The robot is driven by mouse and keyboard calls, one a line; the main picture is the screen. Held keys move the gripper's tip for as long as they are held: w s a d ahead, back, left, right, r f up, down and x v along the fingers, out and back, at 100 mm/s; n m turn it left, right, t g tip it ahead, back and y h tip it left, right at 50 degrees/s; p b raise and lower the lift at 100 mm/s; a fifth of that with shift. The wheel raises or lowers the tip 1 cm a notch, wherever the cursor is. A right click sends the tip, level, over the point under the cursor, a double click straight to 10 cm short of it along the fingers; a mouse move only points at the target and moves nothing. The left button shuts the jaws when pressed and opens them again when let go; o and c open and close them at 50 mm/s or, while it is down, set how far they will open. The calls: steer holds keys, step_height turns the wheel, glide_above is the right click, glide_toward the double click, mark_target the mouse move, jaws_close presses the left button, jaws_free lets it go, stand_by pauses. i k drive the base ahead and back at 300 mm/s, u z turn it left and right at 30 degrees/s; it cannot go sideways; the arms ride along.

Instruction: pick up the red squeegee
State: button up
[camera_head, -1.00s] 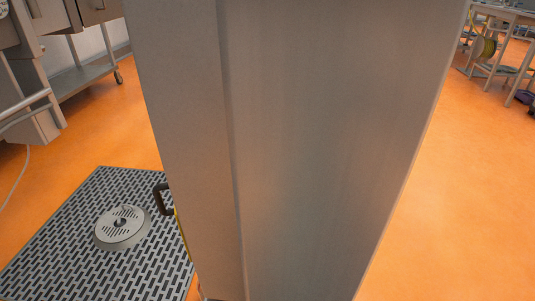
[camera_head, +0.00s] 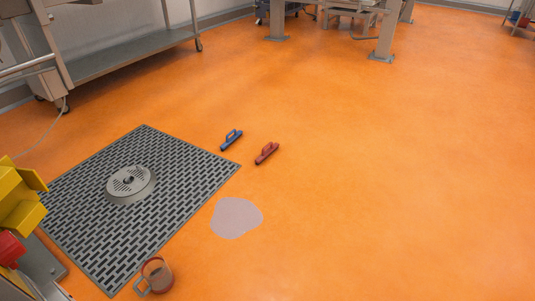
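A red squeegee (camera_head: 267,153) lies on the orange floor near the middle of the head view, to the right of the drain grate. It is small, with a raised handle on a bar, and nothing covers it. A similar blue squeegee (camera_head: 232,139) lies just left of it, close to the grate's right edge. The two are apart. My gripper is not in view.
A dark floor grate (camera_head: 205,184) with a round grey drain cover (camera_head: 131,184) is at left. A pale puddle-like patch (camera_head: 237,218) and a brownish jug (camera_head: 158,272) are nearer. Yellow bins (camera_head: 18,198) stand at the left edge. The floor at right is clear.

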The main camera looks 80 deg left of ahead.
mark_target(265, 155)
steer(key=u, duration=2)
steer(key=i, duration=2.9)
steer(key=u, duration=1)
steer(key=i, duration=1)
steer(key=u, duration=0.05)
